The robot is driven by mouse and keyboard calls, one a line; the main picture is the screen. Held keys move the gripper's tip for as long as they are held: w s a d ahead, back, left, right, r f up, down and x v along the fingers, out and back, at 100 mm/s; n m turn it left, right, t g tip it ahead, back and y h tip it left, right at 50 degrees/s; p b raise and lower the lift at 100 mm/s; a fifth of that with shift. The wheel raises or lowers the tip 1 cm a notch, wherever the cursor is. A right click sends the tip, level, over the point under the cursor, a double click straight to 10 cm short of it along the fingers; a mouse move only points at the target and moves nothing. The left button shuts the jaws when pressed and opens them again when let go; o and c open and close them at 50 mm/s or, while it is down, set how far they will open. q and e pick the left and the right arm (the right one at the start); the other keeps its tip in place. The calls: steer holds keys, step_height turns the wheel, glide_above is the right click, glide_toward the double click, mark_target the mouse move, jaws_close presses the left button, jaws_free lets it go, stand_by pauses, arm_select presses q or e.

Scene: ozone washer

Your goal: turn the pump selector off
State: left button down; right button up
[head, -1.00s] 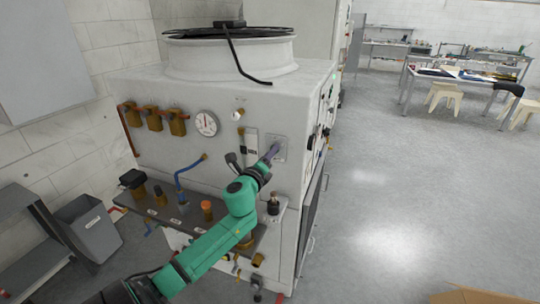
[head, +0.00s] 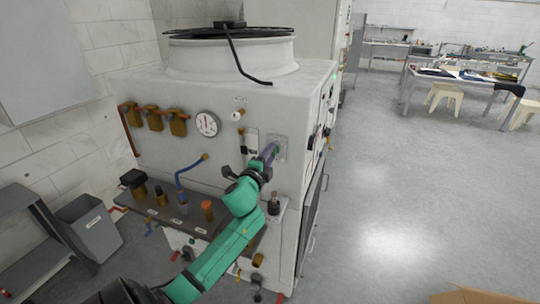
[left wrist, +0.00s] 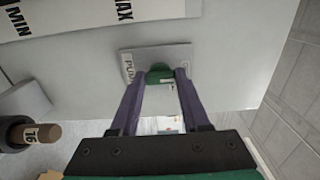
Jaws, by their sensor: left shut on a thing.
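The pump selector is a green knob (left wrist: 159,73) on a pale square plate (left wrist: 185,54) with partly hidden lettering that begins "PU". The plate also shows on the washer's front panel in the head view (head: 282,147). My left gripper (head: 272,151) reaches the plate from the lower left. In the left wrist view, the two purple fingers of my left gripper (left wrist: 162,76) are on either side of the knob, shut on it. The fingers hide the knob in the head view. My right gripper is not in view.
A gauge (head: 207,124) and brass valves (head: 154,118) are left of the plate. A dark shelf with fittings (head: 160,213) juts out below, under my arm. A grey bin (head: 90,230) stands at left. The floor (head: 400,200) at right is open.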

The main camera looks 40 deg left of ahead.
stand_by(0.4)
arm_select(q)
steer(key=shift+c, duration=1.9)
jaws_free()
steer(key=b+v, duration=0.3)
steer(key=v, duration=1.1)
steer(key=shift+s, duration=0.25)
steer(key=shift+d, duration=0.1)
